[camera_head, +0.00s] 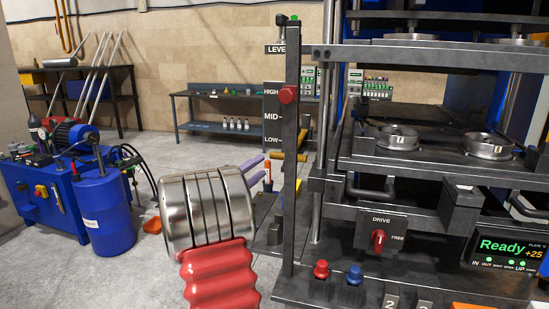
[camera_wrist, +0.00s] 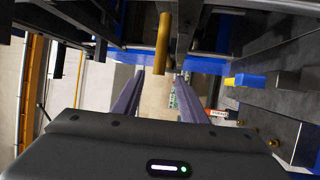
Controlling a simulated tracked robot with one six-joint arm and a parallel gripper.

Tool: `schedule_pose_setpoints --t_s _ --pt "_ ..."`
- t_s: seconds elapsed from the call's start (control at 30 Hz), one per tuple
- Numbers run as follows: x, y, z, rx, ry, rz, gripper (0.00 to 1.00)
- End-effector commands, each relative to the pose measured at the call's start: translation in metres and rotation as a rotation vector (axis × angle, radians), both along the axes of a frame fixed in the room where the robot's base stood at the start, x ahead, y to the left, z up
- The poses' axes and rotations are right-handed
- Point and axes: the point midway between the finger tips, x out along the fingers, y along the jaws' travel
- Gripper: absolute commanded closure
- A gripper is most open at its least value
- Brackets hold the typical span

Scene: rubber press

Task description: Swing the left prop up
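My gripper (camera_head: 264,167) has two purple fingers, seen just left of the press's black front post in the head view. In the wrist view the fingers of my gripper (camera_wrist: 160,74) are apart with nothing between them. A yellow bar (camera_head: 283,156) lies close beyond the fingertips, partly behind the post; I take it for the left prop, but cannot be sure. A yellow bar (camera_wrist: 163,38) also shows in the wrist view, above the gap between the fingertips; whether it touches them cannot be told.
The press (camera_head: 425,160) fills the right side, with plates, a red DRIVE knob (camera_head: 378,239) and a Ready display (camera_head: 510,248). The black post (camera_head: 292,150) with a red lever knob (camera_head: 288,95) stands close to my gripper. A blue pump unit (camera_head: 60,190) stands left.

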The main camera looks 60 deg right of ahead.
Motion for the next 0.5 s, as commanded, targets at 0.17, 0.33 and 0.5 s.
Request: schedule_pose_setpoints --t_s 0.17,0.33,0.5 --pt "-0.008 -0.028 0.005 -0.001 0.0 -0.003 0.61" --pt "-0.014 -0.053 0.01 -0.001 0.0 -0.002 0.61" --pt "-0.02 -0.075 0.013 0.0 0.001 -0.002 0.61"
